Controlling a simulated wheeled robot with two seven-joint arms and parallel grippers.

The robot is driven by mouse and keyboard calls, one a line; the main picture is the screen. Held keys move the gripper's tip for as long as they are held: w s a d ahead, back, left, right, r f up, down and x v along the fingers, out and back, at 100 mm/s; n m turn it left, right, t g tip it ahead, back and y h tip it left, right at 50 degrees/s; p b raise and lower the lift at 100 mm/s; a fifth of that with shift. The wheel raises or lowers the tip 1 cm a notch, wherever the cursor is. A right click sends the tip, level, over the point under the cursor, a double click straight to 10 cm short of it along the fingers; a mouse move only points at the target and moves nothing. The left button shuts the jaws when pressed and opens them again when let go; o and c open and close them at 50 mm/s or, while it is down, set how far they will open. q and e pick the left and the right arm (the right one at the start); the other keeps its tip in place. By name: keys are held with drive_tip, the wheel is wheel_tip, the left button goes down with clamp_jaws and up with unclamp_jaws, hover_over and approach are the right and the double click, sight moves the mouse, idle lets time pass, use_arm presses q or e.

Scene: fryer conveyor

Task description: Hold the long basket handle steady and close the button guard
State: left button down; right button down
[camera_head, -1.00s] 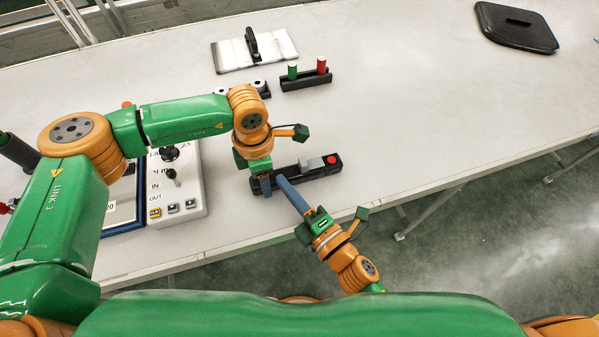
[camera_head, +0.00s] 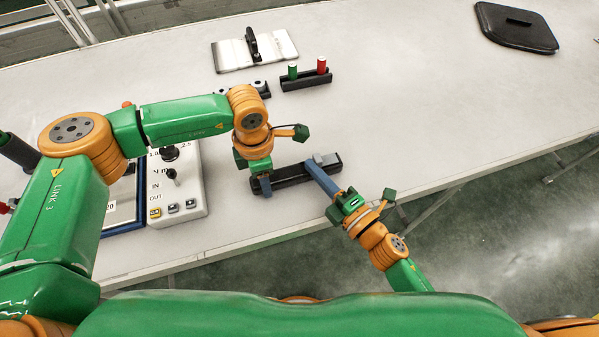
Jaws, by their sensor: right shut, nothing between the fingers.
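The long black handle (camera_head: 292,178) lies on the table near its front edge, below the middle of the head view. A grey button guard (camera_head: 326,160) sits at its right end, and the red button is hidden there. My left gripper (camera_head: 263,186) points down at the handle's left end, with a blue finger against its near side; the far finger is hidden, so its grip is unclear. My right gripper (camera_head: 312,168) is shut and empty, coming from the front, with its tips at the handle just left of the guard.
A white control box (camera_head: 185,190) with knobs and buttons stands left of the handle. A small black block with green and red pegs (camera_head: 305,80), a silver plate with a black grip (camera_head: 280,52) and a black lid (camera_head: 516,28) lie farther back. The table's right side is clear.

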drive_tip(key=shift+w+d, duration=0.25)
drive_tip(key=shift+d, duration=0.45)
use_arm(q)
drive_tip(key=shift+a, duration=0.1)
use_arm(e)
drive_tip(key=shift+a, duration=0.25)
drive_tip(key=s+a, duration=0.2)
drive_tip(key=a, duration=0.1)
drive_tip(key=shift+s, duration=0.2)
drive_tip(key=v, duration=0.9)
drive_tip(key=shift+w, duration=0.15)
